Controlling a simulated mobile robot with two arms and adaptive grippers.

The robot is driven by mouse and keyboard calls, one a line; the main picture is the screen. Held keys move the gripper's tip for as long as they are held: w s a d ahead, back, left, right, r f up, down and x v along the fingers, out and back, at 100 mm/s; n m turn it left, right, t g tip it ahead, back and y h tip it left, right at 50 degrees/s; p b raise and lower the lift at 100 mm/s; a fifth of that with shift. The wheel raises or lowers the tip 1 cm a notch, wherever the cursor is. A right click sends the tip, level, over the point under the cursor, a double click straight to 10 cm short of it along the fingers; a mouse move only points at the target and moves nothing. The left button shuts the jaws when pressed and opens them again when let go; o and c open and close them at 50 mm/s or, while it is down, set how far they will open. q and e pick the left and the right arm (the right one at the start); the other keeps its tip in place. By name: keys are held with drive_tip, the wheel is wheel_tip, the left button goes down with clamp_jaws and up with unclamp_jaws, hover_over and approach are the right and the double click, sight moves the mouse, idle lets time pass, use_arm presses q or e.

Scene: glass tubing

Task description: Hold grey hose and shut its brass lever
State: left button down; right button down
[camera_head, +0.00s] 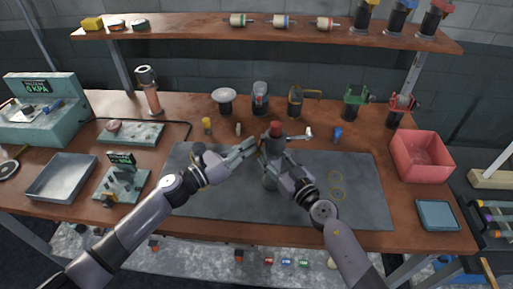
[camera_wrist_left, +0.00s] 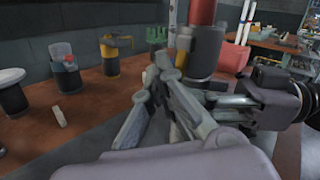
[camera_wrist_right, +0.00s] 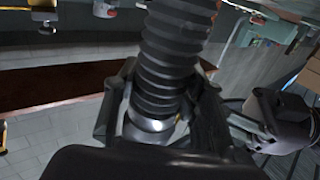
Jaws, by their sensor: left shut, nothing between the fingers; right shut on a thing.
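In the left wrist view the red top (camera_wrist_left: 202,12) shows behind my fingers. My left gripper (camera_head: 252,146) is shut and empty, its tips close beside the hose's left side; it also shows in the left wrist view (camera_wrist_left: 165,66). I cannot clearly make out the brass lever.
Several valve-like fittings (camera_head: 260,95) stand along the back of the bench. Small loose parts (camera_head: 207,125) lie behind the mat (camera_head: 345,205). A red bin (camera_head: 420,158) stands right, a grey tray (camera_head: 62,178) left. The mat's right part is mostly clear.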

drive_tip(key=shift+a+r, duration=0.1)
drive_tip(key=shift+r, duration=0.05)
use_arm(q)
drive_tip(key=shift+a+r, duration=0.25)
drive_tip(key=shift+a, duration=0.55)
use_arm(e)
drive_tip(key=shift+w+d, duration=0.1)
drive_tip(key=shift+d, duration=0.1)
use_arm(q)
drive_tip(key=a, duration=0.1)
drive_tip(key=a+r, duration=0.1)
drive_tip(key=a, duration=0.2)
drive_tip(key=shift+s+a+r, duration=0.1)
drive_tip(key=shift+a+r, duration=0.15)
drive_tip(key=shift+a, duration=0.1)
use_arm(e)
drive_tip(key=c, duration=1)
unclamp_jaws()
drive_tip(key=shift+o, duration=0.2)
drive_tip(key=shift+d, duration=0.1)
